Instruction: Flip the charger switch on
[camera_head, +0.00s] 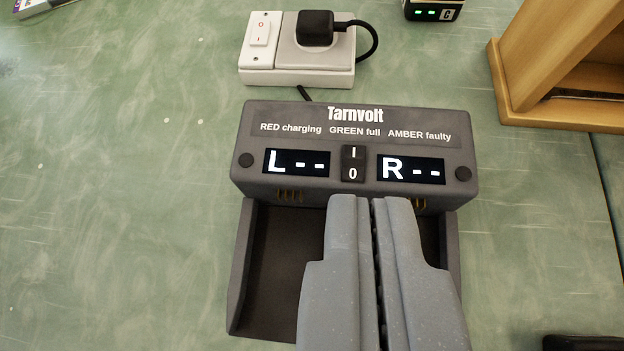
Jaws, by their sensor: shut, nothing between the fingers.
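The grey Tarnvolt charger (258,123) stands on the green bench in the middle of the view. Its black rocker switch (353,164), marked I above and 0 below, sits between two lit displays, the left one (296,163) reading "L--" and the right one (410,169) reading "R--". I cannot tell for certain which way the rocker is tilted. My gripper (370,198) is shut and empty, in front of the charger, with its fingertips just below the switch in the picture. It hides part of the charger's bays.
A white wall-type socket (262,75) with a red-marked rocker and a black plug (315,27) is behind the charger. A wooden box (520,85) stands at the upper right.

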